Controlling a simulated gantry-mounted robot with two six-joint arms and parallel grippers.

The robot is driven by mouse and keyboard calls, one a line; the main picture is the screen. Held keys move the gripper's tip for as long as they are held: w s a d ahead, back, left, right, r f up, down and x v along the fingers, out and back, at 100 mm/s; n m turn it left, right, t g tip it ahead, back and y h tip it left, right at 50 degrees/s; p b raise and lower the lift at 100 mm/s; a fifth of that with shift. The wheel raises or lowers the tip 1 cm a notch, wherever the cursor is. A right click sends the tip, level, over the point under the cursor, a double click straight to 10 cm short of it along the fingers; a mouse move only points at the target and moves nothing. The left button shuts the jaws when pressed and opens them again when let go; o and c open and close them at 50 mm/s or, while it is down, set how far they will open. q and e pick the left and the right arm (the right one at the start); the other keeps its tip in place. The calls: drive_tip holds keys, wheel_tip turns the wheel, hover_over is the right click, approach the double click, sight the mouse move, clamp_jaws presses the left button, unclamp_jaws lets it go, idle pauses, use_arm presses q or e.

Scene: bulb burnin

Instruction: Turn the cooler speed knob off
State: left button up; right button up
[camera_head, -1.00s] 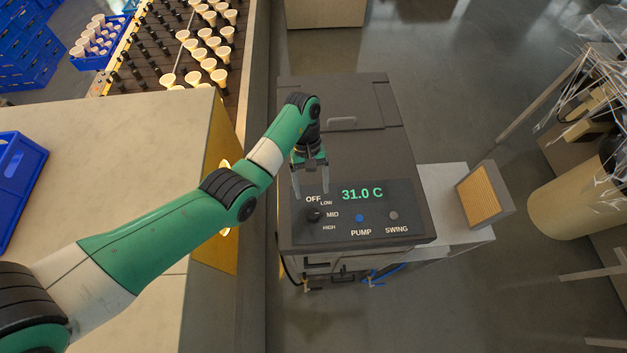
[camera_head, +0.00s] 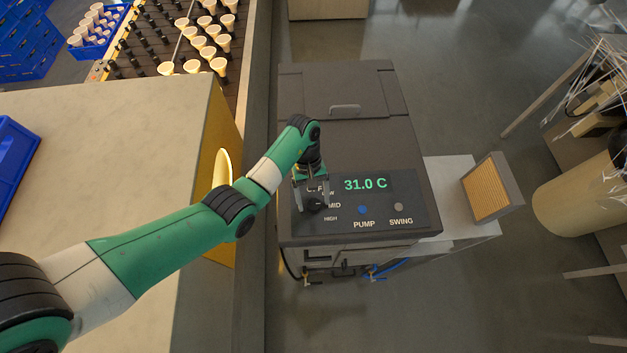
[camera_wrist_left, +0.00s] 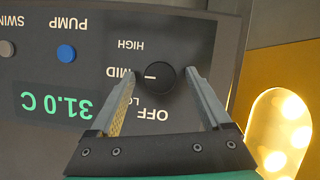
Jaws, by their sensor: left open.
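The cooler (camera_head: 350,150) is a dark grey box with a control panel on top. Its round black speed knob (camera_wrist_left: 159,79) has a white mark turned toward MID in the left wrist view. OFF, LOW, MID and HIGH are printed around it. In the head view the knob (camera_head: 313,206) is partly covered by my left gripper (camera_head: 313,209). In the left wrist view my left gripper (camera_wrist_left: 162,73) is open, with one finger on each side of the knob. Contact with the knob cannot be made out. My right gripper is not in view.
The panel also has a blue PUMP button (camera_head: 362,210), a grey SWING button (camera_head: 398,207) and a green 31.0 C display (camera_head: 366,184). A pale table (camera_head: 110,130) lies left of the cooler, with a blue crate (camera_head: 14,160) on it. A rack of bulbs (camera_head: 160,40) stands behind.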

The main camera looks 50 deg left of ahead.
use_arm(q)
drive_tip(key=shift+f, duration=0.1)
clamp_jaws()
drive_tip(key=shift+s+r+n+t+p, duration=0.1)
drive_tip(key=shift+r+n+t+p, duration=0.2)
drive_tip(key=shift+n+p, duration=0.65)
drive_tip(key=n+t+p, duration=0.1)
drive_tip(key=n+p, duration=0.1)
drive_tip(key=p, duration=0.1)
drive_tip(key=n+t+p, duration=0.1)
drive_tip(key=n+p, duration=0.2)
drive_tip(key=shift+s+n, duration=0.15)
drive_tip(key=shift+n, duration=0.2)
drive_tip(key=n, duration=0.1)
drive_tip(key=n+t+p, duration=0.1)
drive_tip(key=shift+d+f+n, duration=0.1)
drive_tip(key=shift+f+n, duration=0.1)
drive_tip(key=shift+n, duration=0.1)
drive_tip(key=n+t, duration=0.1)
drive_tip(key=n, duration=0.2)
drive_tip(key=n+t+y, duration=0.1)
drive_tip(key=n, duration=0.2)
drive_tip(key=shift+s+y, duration=0.1)
drive_tip(key=shift+y, duration=0.2)
drive_tip(key=shift+f, duration=0.1)
